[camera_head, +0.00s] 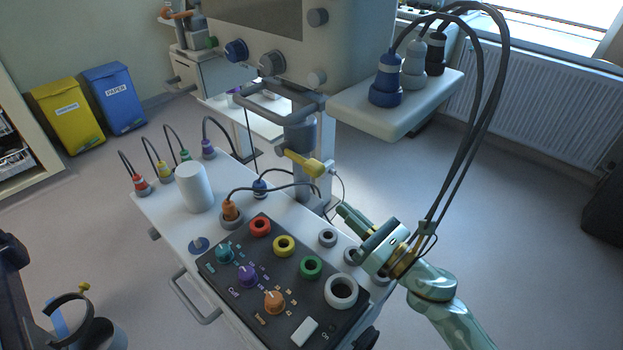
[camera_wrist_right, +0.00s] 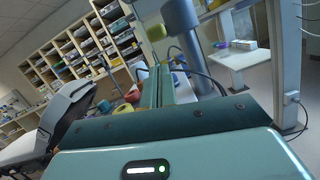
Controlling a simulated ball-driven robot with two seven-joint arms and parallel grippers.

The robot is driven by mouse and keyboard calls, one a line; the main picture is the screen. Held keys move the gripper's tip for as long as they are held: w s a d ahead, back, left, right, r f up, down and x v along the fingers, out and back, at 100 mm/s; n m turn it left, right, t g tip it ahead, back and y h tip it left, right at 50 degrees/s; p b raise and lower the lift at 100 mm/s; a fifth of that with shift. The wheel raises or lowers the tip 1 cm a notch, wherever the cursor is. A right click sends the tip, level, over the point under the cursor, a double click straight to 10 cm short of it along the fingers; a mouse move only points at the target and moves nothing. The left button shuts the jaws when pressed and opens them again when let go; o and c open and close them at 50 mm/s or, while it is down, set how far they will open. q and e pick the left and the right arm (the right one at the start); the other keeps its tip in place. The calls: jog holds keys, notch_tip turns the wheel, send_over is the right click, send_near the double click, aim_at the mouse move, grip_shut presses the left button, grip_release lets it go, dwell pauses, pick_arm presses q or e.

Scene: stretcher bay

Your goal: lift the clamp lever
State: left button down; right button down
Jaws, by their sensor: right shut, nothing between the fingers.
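The clamp lever (camera_head: 310,163) is yellow and sits on the grey upright post behind the cart, pointing a little down to the right. A yellow knob-like end (camera_wrist_right: 156,32) shows beyond my fingers in the right wrist view, probably the same lever. My right gripper (camera_head: 343,212) is shut and empty. In the head view it shows below and to the right of the lever, apart from it, over the cart's back right edge. Its two teal fingers (camera_wrist_right: 159,76) lie together in the wrist view. My left gripper is not in view.
The cart carries a black panel (camera_head: 223,275) with coloured knobs and rings, a white cylinder (camera_head: 194,187) and cabled plugs. A white shelf (camera_head: 390,116) with plugs juts out above right. Dark cables hang beside my right arm.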

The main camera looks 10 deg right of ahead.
send_near(299, 160)
jog(key=w+a+f, duration=0.1)
jog(key=w+a, duration=0.2)
jog(key=w, duration=0.2)
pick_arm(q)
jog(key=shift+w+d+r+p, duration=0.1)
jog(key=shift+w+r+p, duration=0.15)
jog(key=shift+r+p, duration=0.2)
